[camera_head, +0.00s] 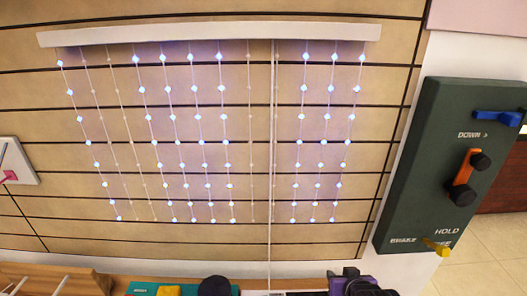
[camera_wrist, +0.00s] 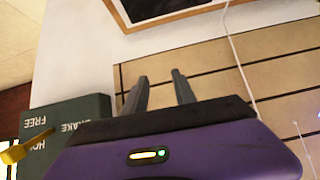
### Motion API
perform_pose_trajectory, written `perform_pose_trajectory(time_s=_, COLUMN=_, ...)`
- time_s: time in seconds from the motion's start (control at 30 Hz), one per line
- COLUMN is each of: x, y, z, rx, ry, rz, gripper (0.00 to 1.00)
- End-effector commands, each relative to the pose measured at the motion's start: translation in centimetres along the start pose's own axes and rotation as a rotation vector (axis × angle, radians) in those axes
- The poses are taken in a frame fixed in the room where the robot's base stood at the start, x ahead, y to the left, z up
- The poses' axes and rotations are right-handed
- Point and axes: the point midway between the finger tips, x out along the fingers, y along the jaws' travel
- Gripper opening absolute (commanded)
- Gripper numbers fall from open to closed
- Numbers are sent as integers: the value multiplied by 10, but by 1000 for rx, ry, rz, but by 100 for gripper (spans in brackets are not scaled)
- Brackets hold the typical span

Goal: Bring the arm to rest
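My gripper (camera_wrist: 160,77) shows in the wrist view with its two grey fingers apart and nothing between them. The fingers point toward the wall, and no object touches them. In the head view, a purple and black part of my arm shows at the bottom edge, right of the middle; the fingers cannot be made out there. The dark green control panel (camera_head: 412,180) stands at the right, apart from that part. It also shows at the left of the wrist view (camera_wrist: 97,106). Its yellow lever (camera_head: 436,247) sits by the BRAKE and FREE labels.
The panel also carries a blue lever (camera_head: 497,118) and an orange lever (camera_head: 466,168) with black knobs. Strings of lit beads hang from a white bar (camera_head: 210,32). A long cord (camera_head: 270,200) runs down the middle. A wooden piece (camera_head: 60,276) lies at bottom left.

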Motion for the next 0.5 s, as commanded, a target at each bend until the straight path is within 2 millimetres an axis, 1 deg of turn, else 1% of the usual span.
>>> perform_pose_trajectory(time_s=0.03, x=-10, y=-4, z=9, rx=6, ry=59, rz=-3, gripper=33)
perform_pose_trajectory(time_s=0.17, x=-44, y=-10, z=22, rx=19, ry=224, rz=-6, gripper=33)
perform_pose_trajectory(time_s=0.27, x=-76, y=-12, z=35, rx=28, ry=329, rz=-4, gripper=33)
perform_pose_trajectory(time_s=0.47, x=-150, y=-14, z=62, rx=38, ry=500, rz=2, gripper=33)
perform_pose_trajectory(time_s=0.5, x=-166, y=-14, z=68, rx=39, ry=528, rz=4, gripper=33)
